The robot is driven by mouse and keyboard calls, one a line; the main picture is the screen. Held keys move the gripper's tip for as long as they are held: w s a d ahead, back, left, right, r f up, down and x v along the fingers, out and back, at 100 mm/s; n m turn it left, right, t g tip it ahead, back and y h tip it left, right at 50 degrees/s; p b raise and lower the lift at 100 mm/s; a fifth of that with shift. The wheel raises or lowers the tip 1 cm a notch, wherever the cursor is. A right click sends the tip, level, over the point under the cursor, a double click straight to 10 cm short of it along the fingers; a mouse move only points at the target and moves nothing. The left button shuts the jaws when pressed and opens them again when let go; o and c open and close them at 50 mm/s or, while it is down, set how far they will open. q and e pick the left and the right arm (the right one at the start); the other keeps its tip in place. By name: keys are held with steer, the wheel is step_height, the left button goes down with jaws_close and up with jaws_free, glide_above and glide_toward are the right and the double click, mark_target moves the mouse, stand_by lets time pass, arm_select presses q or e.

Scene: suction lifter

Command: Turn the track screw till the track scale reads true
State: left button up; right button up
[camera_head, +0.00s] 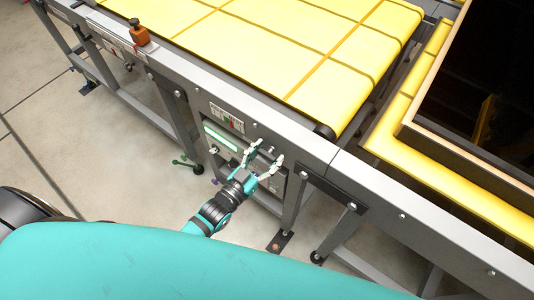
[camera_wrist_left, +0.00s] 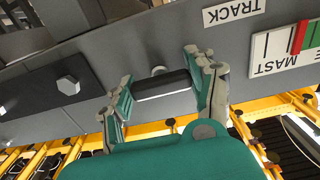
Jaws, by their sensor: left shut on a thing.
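The track screw (camera_wrist_left: 162,86) shows in the left wrist view as a dark bar-like head on the grey frame, close to the TRACK label (camera_wrist_left: 234,12). My left gripper (camera_wrist_left: 163,92) has its two fingers on either side of the screw and is shut on it. In the head view this gripper (camera_head: 263,163) reaches the side of the conveyor frame, and its fingers partly hide the screw. A white scale plate (camera_wrist_left: 272,52) with a red mark, a green band and the word MAST is cut by the right edge. My right gripper is not in view.
A yellow conveyor belt (camera_head: 290,40) runs above the grey frame. An orange-brown block (camera_head: 139,32) stands on the frame's edge at upper left. A hex bolt (camera_wrist_left: 68,85) sits left of the screw. A dark-topped crate (camera_head: 440,135) stands at right. Floor at left is clear.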

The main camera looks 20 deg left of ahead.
arm_select(q)
steer(key=shift+f, duration=0.1)
stand_by(0.3)
steer(key=o, duration=1.2)
steer(key=v, duration=1.2)
